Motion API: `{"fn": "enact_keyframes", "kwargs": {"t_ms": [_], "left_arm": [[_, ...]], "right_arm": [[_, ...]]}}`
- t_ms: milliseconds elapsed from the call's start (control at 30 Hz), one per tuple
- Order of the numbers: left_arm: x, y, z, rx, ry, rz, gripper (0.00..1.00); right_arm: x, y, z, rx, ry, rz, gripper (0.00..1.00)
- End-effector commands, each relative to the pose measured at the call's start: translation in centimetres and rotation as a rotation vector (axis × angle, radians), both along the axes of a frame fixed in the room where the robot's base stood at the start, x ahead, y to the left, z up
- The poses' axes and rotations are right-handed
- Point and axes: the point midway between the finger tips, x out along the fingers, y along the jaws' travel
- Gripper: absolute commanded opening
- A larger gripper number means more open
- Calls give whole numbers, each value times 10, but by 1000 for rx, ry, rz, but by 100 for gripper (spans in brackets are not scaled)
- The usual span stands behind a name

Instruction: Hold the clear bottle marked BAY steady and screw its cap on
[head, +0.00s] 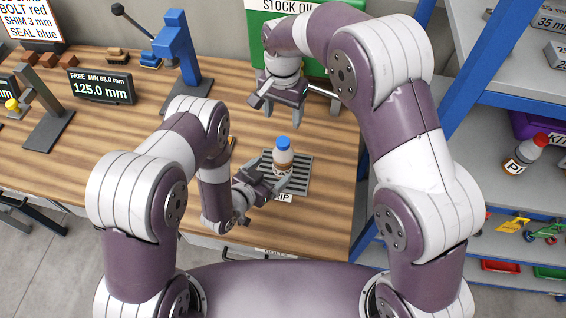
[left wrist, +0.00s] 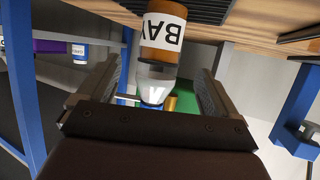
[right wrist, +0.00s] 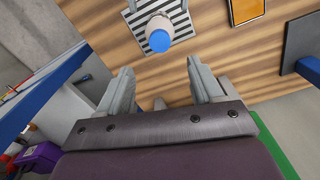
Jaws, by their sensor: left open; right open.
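The clear BAY bottle (head: 283,163) stands upright on a striped grey mat (head: 302,180) near the table's front right. Its brown contents and BAY label show in the left wrist view (left wrist: 162,40). The blue cap (head: 283,142) sits on top of the bottle; how tightly it sits cannot be told. It also shows in the right wrist view (right wrist: 160,41). My left gripper (head: 270,180) is open, low beside the bottle, with its fingers on either side in the left wrist view; contact is unclear. My right gripper (head: 283,115) is open and empty, above and behind the bottle.
A green STOCK OIL container (head: 335,62) stands at the back right. A blue press (head: 178,50) and a 125.0 mm display (head: 101,87) stand to the left. A blue shelf at the right holds another bottle with a red cap (head: 525,153). The wood left of the mat is mostly clear.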

Motion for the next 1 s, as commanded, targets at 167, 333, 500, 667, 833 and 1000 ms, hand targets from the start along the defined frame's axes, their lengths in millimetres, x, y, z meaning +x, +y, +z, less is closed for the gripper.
{"fn": "enact_keyframes", "kwargs": {"t_ms": [167,333,500,667,833,1000], "left_arm": [[-22,16,10,0,0,3,93],[-31,21,16,-1,-1,1,93],[-32,21,17,-1,-1,0,93],[-32,21,16,-1,-1,0,93],[-32,21,16,-1,0,0,93],[-16,28,14,51,44,23,93]], "right_arm": [[0,0,-8,0,0,0,66],[0,0,-9,0,0,0,66],[0,0,-9,0,0,0,66],[0,0,-9,0,0,0,66],[0,0,-9,0,0,0,66],[-6,-17,-13,2,-7,25,66]]}}
